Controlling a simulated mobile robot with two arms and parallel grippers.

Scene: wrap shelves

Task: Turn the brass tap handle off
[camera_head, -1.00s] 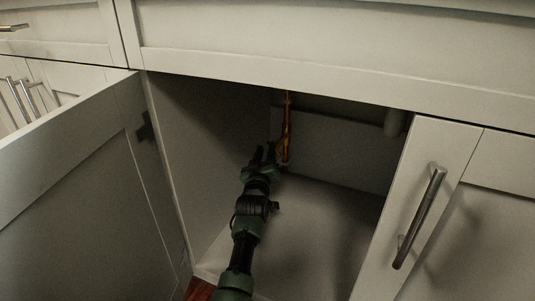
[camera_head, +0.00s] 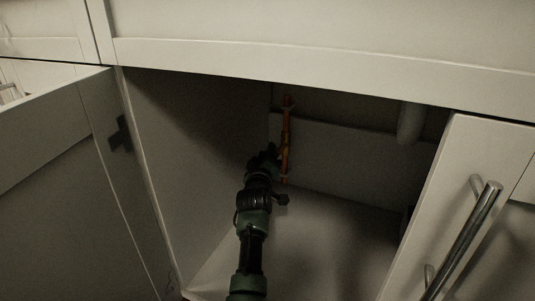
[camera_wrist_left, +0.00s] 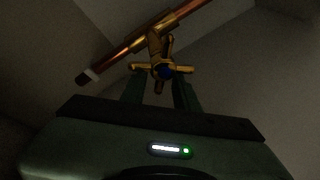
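A copper pipe (camera_head: 287,122) runs upright at the back of the open cabinet. In the left wrist view the pipe (camera_wrist_left: 192,15) runs slantwise and carries a brass tap with a cross-shaped handle (camera_wrist_left: 178,69) and a blue centre. In the head view the handle is mostly hidden behind my gripper. My left gripper (camera_head: 265,157) is at the tap, beside the pipe. In the wrist view its two fingers (camera_wrist_left: 159,88) are apart, with the handle's lower spoke between their tips. I cannot tell whether they touch the handle. My right gripper is not in view.
The cabinet's left door (camera_head: 50,200) stands open. The right door (camera_head: 425,215), with a metal bar handle (camera_head: 465,238), borders the opening. A pale drain pipe (camera_head: 411,122) hangs at the upper right inside. The cabinet floor (camera_head: 335,235) looks mostly clear.

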